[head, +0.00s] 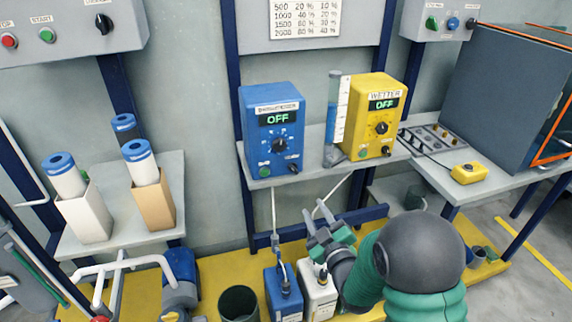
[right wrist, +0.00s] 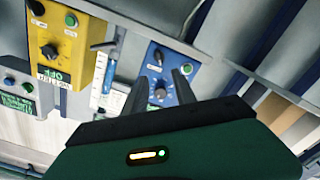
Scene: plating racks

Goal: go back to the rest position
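My right gripper (head: 322,225) reaches in from the lower right of the head view, in front of the shelf and above the blue and white jugs. Its two dark fingers stand apart with nothing between them. They also show apart in the right wrist view (right wrist: 160,80), pointing towards the blue control box (right wrist: 163,82), with a gap to it. In the head view the blue control box (head: 272,130) and the yellow WETTER box (head: 376,117) stand on the shelf; both displays read OFF. My left gripper is not in view.
A measuring cylinder (head: 337,110) stands between the boxes. A blue jug (head: 284,295) and a white jug (head: 318,293) stand below my right gripper. Blue-capped cylinders in holders stand on the left table (head: 120,240). A grey cabinet (head: 505,90) is at right.

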